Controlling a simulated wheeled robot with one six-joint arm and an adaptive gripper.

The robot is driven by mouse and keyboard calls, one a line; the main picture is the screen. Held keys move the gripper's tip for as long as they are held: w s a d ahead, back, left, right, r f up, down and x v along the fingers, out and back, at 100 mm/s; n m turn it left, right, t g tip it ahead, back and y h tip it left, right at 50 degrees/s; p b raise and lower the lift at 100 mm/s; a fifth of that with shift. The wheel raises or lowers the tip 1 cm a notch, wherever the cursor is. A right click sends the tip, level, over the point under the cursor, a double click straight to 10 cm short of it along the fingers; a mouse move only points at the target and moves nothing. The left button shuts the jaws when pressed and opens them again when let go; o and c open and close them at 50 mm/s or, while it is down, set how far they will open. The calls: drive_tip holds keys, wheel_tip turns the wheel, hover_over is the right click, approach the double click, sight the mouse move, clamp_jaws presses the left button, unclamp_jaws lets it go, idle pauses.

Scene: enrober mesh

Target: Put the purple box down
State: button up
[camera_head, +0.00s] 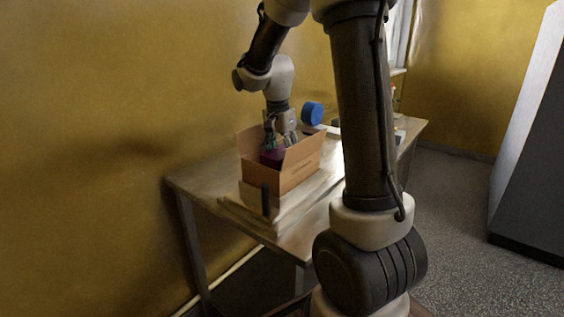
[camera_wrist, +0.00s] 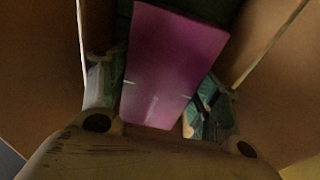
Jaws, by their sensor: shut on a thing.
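The purple box (camera_wrist: 172,65) is between the two fingers of my gripper (camera_wrist: 158,100) in the wrist view, and the gripper is shut on it. In the head view the purple box (camera_head: 271,157) shows as a dark purple patch inside an open cardboard box (camera_head: 290,176). My gripper (camera_head: 271,140) reaches down into that cardboard box from above. The cardboard walls (camera_wrist: 40,70) stand on both sides of the fingers in the wrist view. Whether the purple box touches the cardboard bottom is hidden.
The cardboard box stands on a table (camera_head: 200,183) against a yellow wall. A blue round thing (camera_head: 312,113) stands behind it, with small items farther back. A small dark upright thing (camera_head: 266,200) is at the table's near side. My arm hides part of the table.

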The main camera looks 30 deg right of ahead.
sight(279, 152)
drive_tip(key=shift+f, duration=1.4)
drive_tip(key=o, duration=1.1)
drive_tip(key=shift+f, duration=0.1)
drive_tip(key=shift+o, duration=0.2)
drive_tip(key=r, duration=0.4)
drive_tip(key=a+r, duration=0.1)
drive_tip(key=r, duration=0.7)
drive_tip(key=shift+s+a, duration=0.2)
drive_tip(key=shift+s, duration=0.1)
drive_tip(key=s+r+n, duration=0.1)
drive_tip(key=s, duration=0.2)
drive_tip(key=s+a+r+n+t, duration=0.1)
drive_tip(key=s+n, duration=0.1)
drive_tip(key=s, duration=0.1)
drive_tip(key=s+a+r+n, duration=0.1)
drive_tip(key=s+n, duration=0.1)
drive_tip(key=s, duration=0.2)
drive_tip(key=shift+r+y, duration=0.25)
drive_tip(key=shift+y, duration=0.05)
drive_tip(key=s+a+f+n+t, duration=0.2)
drive_tip(key=s+f+n, duration=0.1)
drive_tip(key=s+n, duration=0.6)
drive_tip(key=s, duration=0.4)
drive_tip(key=shift+s+t+y, duration=0.15)
drive_tip(key=shift+t+y, duration=0.25)
